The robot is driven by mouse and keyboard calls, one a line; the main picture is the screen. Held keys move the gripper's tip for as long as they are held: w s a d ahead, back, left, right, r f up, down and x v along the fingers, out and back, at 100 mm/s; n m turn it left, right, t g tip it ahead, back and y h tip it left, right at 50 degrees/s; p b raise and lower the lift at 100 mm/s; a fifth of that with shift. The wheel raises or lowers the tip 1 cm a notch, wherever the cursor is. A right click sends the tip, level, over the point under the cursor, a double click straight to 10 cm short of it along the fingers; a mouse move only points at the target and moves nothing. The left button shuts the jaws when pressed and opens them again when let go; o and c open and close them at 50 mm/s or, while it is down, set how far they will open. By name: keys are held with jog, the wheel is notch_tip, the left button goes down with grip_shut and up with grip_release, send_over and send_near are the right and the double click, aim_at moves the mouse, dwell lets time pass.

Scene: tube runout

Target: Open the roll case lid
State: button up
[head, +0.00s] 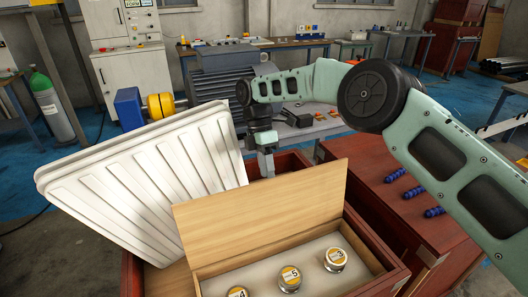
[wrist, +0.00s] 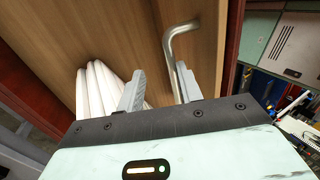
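A light wooden panel (head: 262,212), apparently the roll case lid, stands raised and tilted at the back of an open wooden case (head: 362,250). Several round pieces with yellow labels, such as this one (head: 290,278), sit on the case's pale inside. My gripper (head: 266,165) points down behind the panel's top edge, with its tips partly hidden in the head view. In the wrist view its fingers (wrist: 160,87) are apart over a wooden surface (wrist: 122,35). A bent metal handle (wrist: 172,45) runs down close to the right finger; I cannot tell whether they touch.
A large white ribbed panel (head: 150,175) leans at the left, close to my gripper. A red cabinet (head: 395,200) with several blue ribbed grips stands at the right. A grey motor (head: 222,85) and a workbench lie behind.

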jog(key=v, duration=0.7)
jog(key=shift+r, duration=0.25)
jog(key=shift+w+r, duration=0.1)
